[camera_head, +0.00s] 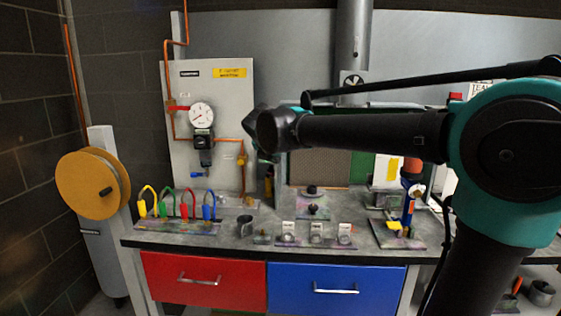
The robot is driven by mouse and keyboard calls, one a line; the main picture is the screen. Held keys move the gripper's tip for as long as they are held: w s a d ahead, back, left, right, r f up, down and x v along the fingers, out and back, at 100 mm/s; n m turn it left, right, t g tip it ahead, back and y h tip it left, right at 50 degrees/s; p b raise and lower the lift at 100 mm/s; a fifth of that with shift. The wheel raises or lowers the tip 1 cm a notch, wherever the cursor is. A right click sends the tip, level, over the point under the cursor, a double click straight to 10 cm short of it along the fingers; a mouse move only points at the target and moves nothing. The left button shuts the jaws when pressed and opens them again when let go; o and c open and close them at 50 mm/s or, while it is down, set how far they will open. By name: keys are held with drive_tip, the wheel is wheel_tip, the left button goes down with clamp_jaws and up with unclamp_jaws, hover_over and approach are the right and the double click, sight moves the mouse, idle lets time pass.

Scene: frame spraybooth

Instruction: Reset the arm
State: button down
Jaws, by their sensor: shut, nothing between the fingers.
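My arm reaches in from the right, and its dark forearm crosses the middle of the view to a wrist left of centre. My gripper (268,187) hangs below the wrist, small and dark, in front of the panels above the bench. It is shut, with nothing seen in it. Its fingertips are hard to make out against the dark background.
The workbench (155,241) has a red drawer (203,281) and a blue drawer (337,289), both closed. Several coloured hooped items, small cups and a blue-orange tool (408,205) stand on it. A gauge panel (220,85) and a yellow reel (92,183) are at left.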

drive_tip(key=s+d+f+m+g, duration=0.1)
drive_tip(key=s+d+f+m, duration=0.2)
drive_tip(key=d+f+m, duration=0.2)
drive_tip(key=s+d+f+m+g, duration=0.1)
drive_tip(key=s+d+f+m, duration=0.3)
drive_tip(key=d+f+m, duration=0.2)
drive_tip(key=s+d+f+m+g, duration=0.1)
drive_tip(key=s+d+f+m, duration=0.2)
drive_tip(key=d+f+m, duration=0.2)
drive_tip(key=shift+s+d+f+m+g+h, duration=0.15)
drive_tip(key=shift+s+d+f+h, duration=0.05)
drive_tip(key=shift+d+f, duration=0.6)
drive_tip(key=shift+s+d+f+m+g+h, duration=0.2)
drive_tip(key=shift+d+f, duration=0.35)
drive_tip(key=shift+f, duration=0.3)
drive_tip(key=s+d+f+m+g, duration=0.1)
drive_tip(key=s+d+f+m, duration=0.2)
drive_tip(key=s+f+m, duration=0.4)
drive_tip(key=s+d+f+m+g+y, duration=0.1)
drive_tip(key=s+d+f+m, duration=0.2)
drive_tip(key=s+f+m, duration=0.4)
drive_tip(key=s+m, duration=0.1)
drive_tip(key=s, duration=0.2)
drive_tip(key=shift+s+d+f+y, duration=0.2)
drive_tip(key=shift+f+y, duration=0.1)
drive_tip(key=shift+f, duration=0.05)
